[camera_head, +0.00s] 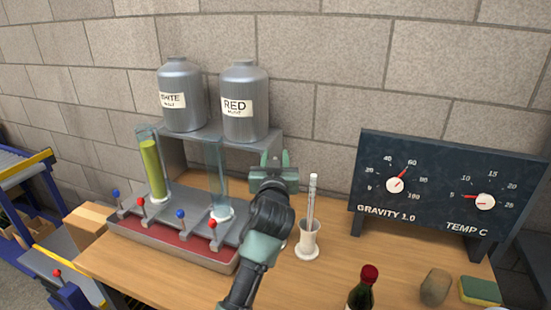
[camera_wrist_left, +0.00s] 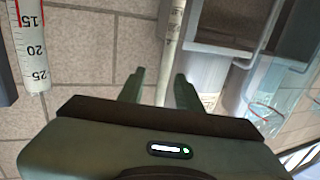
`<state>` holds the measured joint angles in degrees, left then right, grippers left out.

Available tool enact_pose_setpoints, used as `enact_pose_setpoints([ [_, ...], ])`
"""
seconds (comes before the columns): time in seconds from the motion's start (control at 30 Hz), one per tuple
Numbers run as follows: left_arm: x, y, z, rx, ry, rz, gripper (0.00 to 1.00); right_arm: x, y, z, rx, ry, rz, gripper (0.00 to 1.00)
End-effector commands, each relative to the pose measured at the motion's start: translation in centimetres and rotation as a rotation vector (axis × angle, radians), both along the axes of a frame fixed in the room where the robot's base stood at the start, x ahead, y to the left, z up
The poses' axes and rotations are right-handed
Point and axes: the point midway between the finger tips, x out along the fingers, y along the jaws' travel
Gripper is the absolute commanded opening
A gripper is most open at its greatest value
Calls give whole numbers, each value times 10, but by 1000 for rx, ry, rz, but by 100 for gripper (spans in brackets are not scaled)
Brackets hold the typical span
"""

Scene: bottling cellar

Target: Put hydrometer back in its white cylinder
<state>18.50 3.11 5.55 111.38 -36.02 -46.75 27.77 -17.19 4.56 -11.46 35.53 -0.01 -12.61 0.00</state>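A slim, pale rod (camera_wrist_left: 172,30), which looks like the hydrometer, shows in the left wrist view. It narrows toward the gap between my left fingertips (camera_wrist_left: 158,88), which stand apart with no clear contact on it. In the head view my left gripper (camera_head: 275,162) is open, and its arm hides whatever is behind it, so I cannot see the rod's lower end. A white cylinder (camera_head: 308,245) stands on the table just right of the arm, with a white scaled tube (camera_head: 312,200) upright in it. That tube is also at the left of the wrist view (camera_wrist_left: 30,50).
Left of the arm, glass cylinders (camera_head: 219,185) stand on a rack with levers over a red tray (camera_head: 165,242). Metal tanks (camera_head: 182,90) sit on a shelf behind. A dial panel (camera_head: 440,195), bottle (camera_head: 362,288), brown lump (camera_head: 435,286) and sponge (camera_head: 480,291) are at right.

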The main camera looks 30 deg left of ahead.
Motion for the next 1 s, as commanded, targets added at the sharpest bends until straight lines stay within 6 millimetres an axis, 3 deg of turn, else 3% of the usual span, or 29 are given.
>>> enact_pose_setpoints([
  [0.37, -5, -4, -2, -1, 0, -1, 34, 0, -1, -2, -1, 0, 0, 58],
  [0.73, -55, -34, -2, -2, 0, -1, 34, 0, -1, -13, -1, 0, 0, 58],
  [1.0, -67, -41, 0, 0, 1, 0, 34, 0, -1, -15, -1, 0, 0, 58],
])
